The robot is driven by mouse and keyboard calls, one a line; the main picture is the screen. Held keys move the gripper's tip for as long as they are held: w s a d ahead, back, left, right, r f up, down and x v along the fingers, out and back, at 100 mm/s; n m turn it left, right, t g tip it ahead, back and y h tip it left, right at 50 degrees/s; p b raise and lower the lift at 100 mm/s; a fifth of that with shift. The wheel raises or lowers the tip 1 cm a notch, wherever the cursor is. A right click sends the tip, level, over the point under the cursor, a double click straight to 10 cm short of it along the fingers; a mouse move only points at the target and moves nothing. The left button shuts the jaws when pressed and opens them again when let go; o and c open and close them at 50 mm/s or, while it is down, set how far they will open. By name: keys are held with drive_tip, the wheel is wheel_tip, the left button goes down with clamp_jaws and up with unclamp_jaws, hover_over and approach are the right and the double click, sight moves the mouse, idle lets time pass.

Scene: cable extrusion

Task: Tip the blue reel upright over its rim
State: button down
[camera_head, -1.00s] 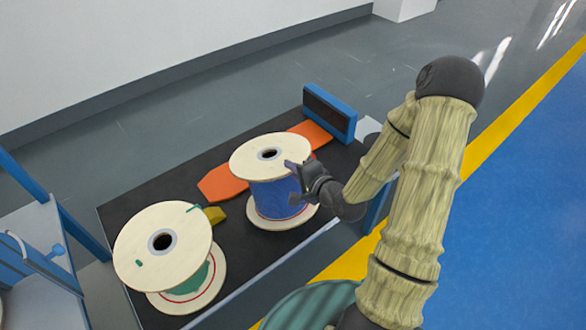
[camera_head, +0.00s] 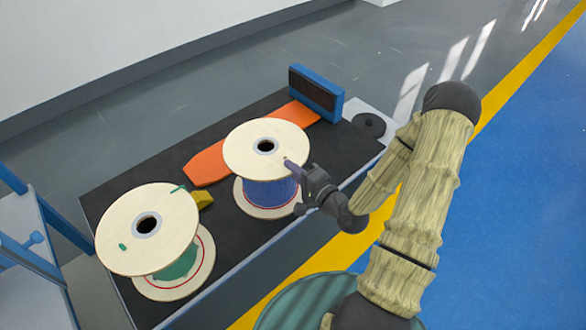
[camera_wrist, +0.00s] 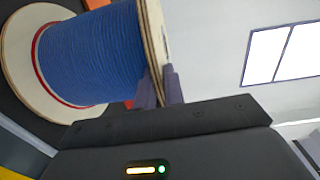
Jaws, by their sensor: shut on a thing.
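The blue reel (camera_head: 270,192) has pale wooden flanges and blue cable around its core. It stands on its lower flange on the black table top (camera_head: 232,232), with its upper flange facing up. I cannot tell whether it leans slightly. My gripper (camera_head: 291,166) is shut on the upper flange's rim at the near right side. In the wrist view, my gripper's fingers (camera_wrist: 160,88) straddle the flange edge, with the blue cable (camera_wrist: 92,55) to their left. The lower flange shows a red ring. The inner finger is partly hidden by the flange.
A green reel (camera_head: 172,264) with wooden flanges stands at the left, beside a yellow block (camera_head: 203,199). A flat orange piece (camera_head: 207,164) lies behind the blue reel. A blue-framed dark block (camera_head: 317,92) stands at the table's far end. A blue rack (camera_head: 48,212) is at far left.

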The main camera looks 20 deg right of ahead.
drive_tip(key=shift+s+d+f+b, duration=0.1)
drive_tip(key=shift+s+f+b, duration=0.05)
drive_tip(key=shift+f+b, duration=0.15)
drive_tip(key=shift+s+f+b, duration=0.15)
drive_tip(key=shift+f, duration=0.25)
drive_tip(key=shift+s+d+f+b, duration=0.1)
drive_tip(key=shift+s+b, duration=0.2)
drive_tip(key=shift+s, duration=0.1)
drive_tip(key=c, duration=1.4)
unclamp_jaws()
drive_tip(key=shift+f, duration=0.1)
drive_tip(key=shift+r, duration=0.2)
